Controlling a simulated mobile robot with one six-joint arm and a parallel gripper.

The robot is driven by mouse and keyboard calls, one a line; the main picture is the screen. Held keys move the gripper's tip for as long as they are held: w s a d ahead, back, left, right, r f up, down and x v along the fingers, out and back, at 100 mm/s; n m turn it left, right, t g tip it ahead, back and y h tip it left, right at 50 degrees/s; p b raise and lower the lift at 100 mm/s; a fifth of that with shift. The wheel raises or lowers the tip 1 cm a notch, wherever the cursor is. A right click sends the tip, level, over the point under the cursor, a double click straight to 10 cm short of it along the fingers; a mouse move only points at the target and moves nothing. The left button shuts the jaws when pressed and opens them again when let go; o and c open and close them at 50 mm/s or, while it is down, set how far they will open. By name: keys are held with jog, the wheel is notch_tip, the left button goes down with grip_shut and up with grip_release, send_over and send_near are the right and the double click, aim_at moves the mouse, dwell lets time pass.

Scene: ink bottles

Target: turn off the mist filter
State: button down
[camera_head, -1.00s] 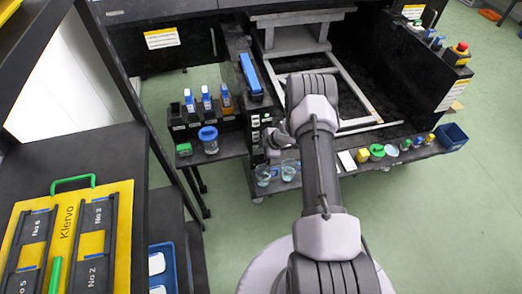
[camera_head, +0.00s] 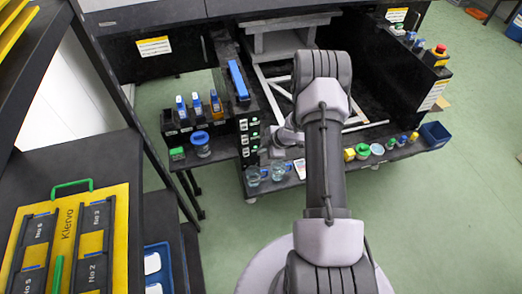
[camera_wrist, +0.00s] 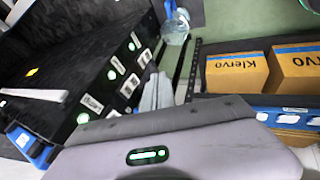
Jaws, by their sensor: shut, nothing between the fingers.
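A black control panel (camera_head: 247,137) with several small labelled switches stands at the left end of the black bench. In the wrist view, the panel face (camera_wrist: 95,85) shows round lights, some glowing green, beside white labels. The labels are too small to read, so I cannot tell which switch belongs to the mist filter. My gripper (camera_wrist: 154,88) is shut and empty, its pale fingers close in front of the panel's lower right part. I cannot tell whether it touches. In the head view, my arm partly hides my gripper (camera_head: 268,153).
Glass beakers (camera_head: 253,176) stand on the bench's front ledge, close to my gripper. A blue-lidded jar (camera_head: 200,145) and ink bottles (camera_head: 197,106) are on the left side table. Klervo boxes (camera_wrist: 237,72) show in the wrist view. Green floor is open at the right.

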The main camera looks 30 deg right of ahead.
notch_tip(320, 180, down, 2)
jog(key=b, duration=0.9)
send_near(247, 155)
notch_tip(247, 155, down, 4)
jog(key=s+a, duration=0.2)
jog(key=w, duration=0.2)
jog(key=w+f+b, duration=0.1)
jog(key=shift+w+d+b, duration=0.1)
jog(key=shift+w+b, duration=0.2)
jog(key=shift+w, duration=0.05)
jog(key=shift+w+d, duration=0.15)
jog(key=shift+w, duration=0.25)
jog(key=shift+p, duration=0.3)
jog(key=shift+w+f, duration=0.15)
